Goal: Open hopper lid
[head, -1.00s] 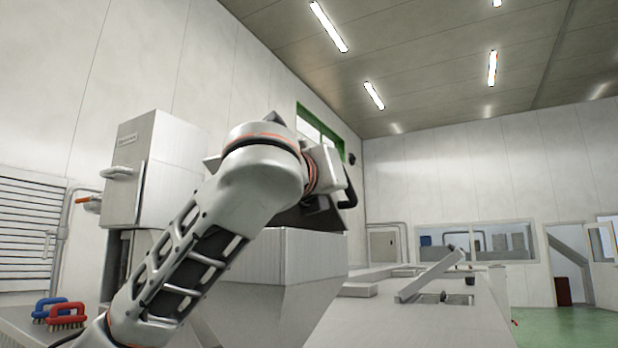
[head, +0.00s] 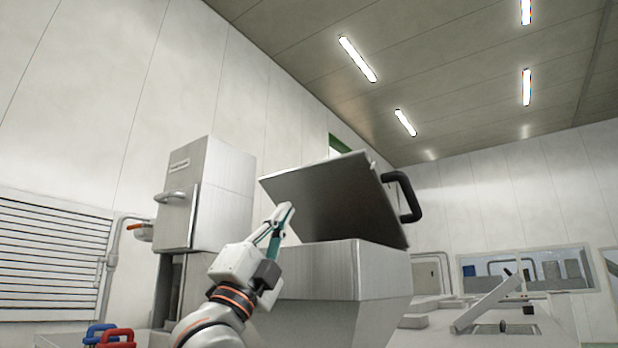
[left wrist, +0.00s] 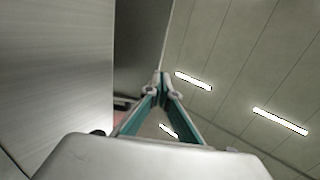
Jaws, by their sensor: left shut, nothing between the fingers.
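The hopper (head: 340,272) is a brushed-metal bin in the middle of the head view. Its lid (head: 335,198) stands tilted up, its dark underside facing me and a black handle (head: 408,197) at its raised right edge. My left gripper (head: 286,210) points upward in front of the lid's lower left part, its teal fingers closed together and empty. I cannot tell whether they touch the lid. The left wrist view shows the fingertips (left wrist: 161,80) meeting beside metal surfaces on the left. My right gripper is not in view.
A metal cabinet (head: 210,195) with a handle stands left of the hopper. Blue (head: 98,332) and red (head: 117,338) brushes lie at the lower left. A slanted metal bar (head: 490,304) rises from the equipment at right. The space above the lid is clear.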

